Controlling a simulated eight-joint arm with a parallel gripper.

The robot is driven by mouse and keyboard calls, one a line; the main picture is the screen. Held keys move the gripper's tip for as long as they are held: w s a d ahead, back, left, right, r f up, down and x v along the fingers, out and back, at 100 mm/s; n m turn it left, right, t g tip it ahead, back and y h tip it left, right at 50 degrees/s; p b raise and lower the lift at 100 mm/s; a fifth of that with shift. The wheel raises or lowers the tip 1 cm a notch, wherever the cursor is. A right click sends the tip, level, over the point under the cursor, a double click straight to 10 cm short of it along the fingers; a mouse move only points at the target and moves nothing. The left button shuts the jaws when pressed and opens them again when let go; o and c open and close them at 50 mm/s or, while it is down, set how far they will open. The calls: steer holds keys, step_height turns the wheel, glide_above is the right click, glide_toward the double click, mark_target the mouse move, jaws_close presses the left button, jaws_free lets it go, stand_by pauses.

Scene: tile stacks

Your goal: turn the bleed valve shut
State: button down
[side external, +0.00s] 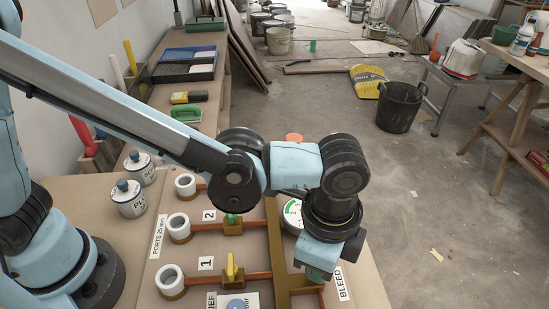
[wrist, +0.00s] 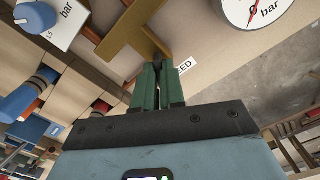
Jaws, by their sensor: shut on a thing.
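My gripper (side external: 316,274) is low over the board beside the BLEED label (side external: 342,282). In the wrist view its green fingers (wrist: 158,85) are nearly together, pointing at the end of the brass manifold (wrist: 127,33). They are shut on the bleed valve's handle, which the fingers and wrist hide, so its angle cannot be told. The BLEED label is partly covered by the fingers in the wrist view (wrist: 184,67). The round pressure gauge (side external: 292,214) is partly behind my arm; its dial and red needle also show in the wrist view (wrist: 258,10).
Left of the manifold are a yellow-handled valve (side external: 231,267) marked 1 and a green-handled valve (side external: 231,219) marked 2. White port sockets (side external: 179,226) stand farther left, with blue-topped pots (side external: 128,197) behind. A blue knob (side external: 237,303) is at the front.

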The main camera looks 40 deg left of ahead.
steer(key=m, duration=0.5)
steer(key=shift+m, duration=0.3)
steer(key=m, duration=0.5)
steer(key=shift+m, duration=0.4)
steer(key=c, duration=1.2)
jaws_free()
step_height(320, 180, up, 12)
steer(key=shift+r, duration=0.1)
